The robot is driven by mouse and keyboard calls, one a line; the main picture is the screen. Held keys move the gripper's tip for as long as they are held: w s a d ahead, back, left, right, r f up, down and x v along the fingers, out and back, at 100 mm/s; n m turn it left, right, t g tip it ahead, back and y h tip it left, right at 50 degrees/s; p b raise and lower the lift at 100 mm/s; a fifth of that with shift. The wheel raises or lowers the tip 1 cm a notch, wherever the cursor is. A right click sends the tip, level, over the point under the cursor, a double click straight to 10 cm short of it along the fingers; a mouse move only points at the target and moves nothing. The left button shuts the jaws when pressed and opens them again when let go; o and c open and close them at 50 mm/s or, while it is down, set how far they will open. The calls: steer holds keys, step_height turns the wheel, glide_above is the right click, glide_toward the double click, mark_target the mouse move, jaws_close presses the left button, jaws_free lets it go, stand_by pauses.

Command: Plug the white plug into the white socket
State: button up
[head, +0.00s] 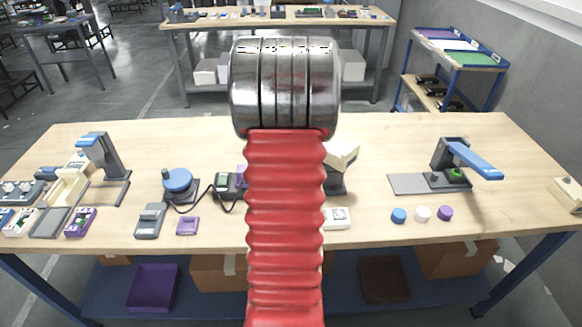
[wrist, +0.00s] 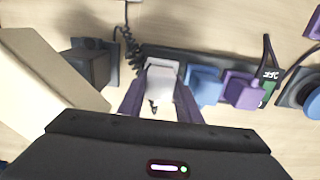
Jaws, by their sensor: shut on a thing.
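In the wrist view my gripper (wrist: 160,84) is shut on the white plug (wrist: 161,76), with one dark purple finger on each side of it. The plug is at the black power strip (wrist: 215,60), in line with a blue plug (wrist: 203,84) and a purple plug (wrist: 240,89) to its right. The white socket is not visible; the plug and fingers cover that part of the strip. I cannot tell whether the plug is in it or just above it. In the head view my red arm hides the gripper, the white plug and most of the strip.
A cream block (wrist: 48,84) and a dark box (wrist: 91,64) stand left of my gripper in the wrist view. A green switch (wrist: 269,88) is at the strip's right end. In the head view, blue, white and purple discs lie on the table's (head: 380,235) right.

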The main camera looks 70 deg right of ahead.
stand_by(0.3)
steer(key=o, duration=1.3)
steer(key=shift+r, duration=3.5)
